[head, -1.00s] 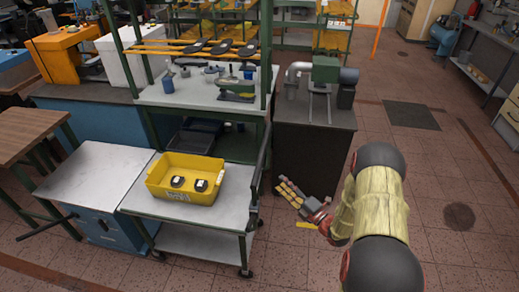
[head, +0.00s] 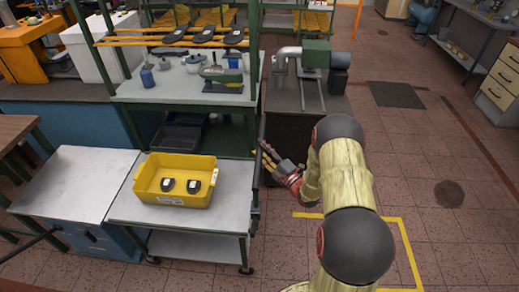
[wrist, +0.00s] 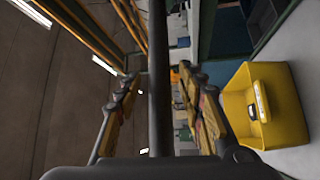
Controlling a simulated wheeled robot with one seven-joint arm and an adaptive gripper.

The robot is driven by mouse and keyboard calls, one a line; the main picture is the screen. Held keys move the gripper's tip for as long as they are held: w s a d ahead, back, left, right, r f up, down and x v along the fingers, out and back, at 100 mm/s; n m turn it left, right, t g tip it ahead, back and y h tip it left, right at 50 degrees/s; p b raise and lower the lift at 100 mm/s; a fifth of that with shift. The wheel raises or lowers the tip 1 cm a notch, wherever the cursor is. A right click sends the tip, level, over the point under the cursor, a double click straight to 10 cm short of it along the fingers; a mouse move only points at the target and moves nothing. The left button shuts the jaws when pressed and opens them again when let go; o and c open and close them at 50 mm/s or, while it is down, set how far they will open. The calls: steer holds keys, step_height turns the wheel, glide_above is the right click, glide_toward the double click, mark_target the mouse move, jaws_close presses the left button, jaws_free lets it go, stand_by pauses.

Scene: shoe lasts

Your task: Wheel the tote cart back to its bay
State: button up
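The tote cart (head: 228,215) has a grey top, a lower shelf, green legs and castors. A yellow tote (head: 170,198) with two dark, pale-topped items inside stands on it. The cart's dark upright handle (head: 257,188) is at its right end. My gripper (head: 266,153) is beside the handle, fingers pointing toward the cart. In the wrist view the handle (wrist: 159,60) runs between my two spread fingers, with gaps on both sides. The fingers look open; whether the bar is within their reach I cannot tell. A yellow floor outline (head: 408,252) lies right of the cart, partly hidden by my arm.
A grey-topped blue cabinet (head: 70,185) adjoins the cart's left side. A green-framed workbench (head: 180,95) stands behind it. A dark cabinet with a machine (head: 310,100) stands behind my gripper. The tiled floor on the right is open, with a dark mat (head: 396,95).

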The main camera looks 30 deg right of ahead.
steer(key=shift+w+a, duration=0.1)
steer(key=shift+w, duration=0.45)
jaws_close()
stand_by(0.6)
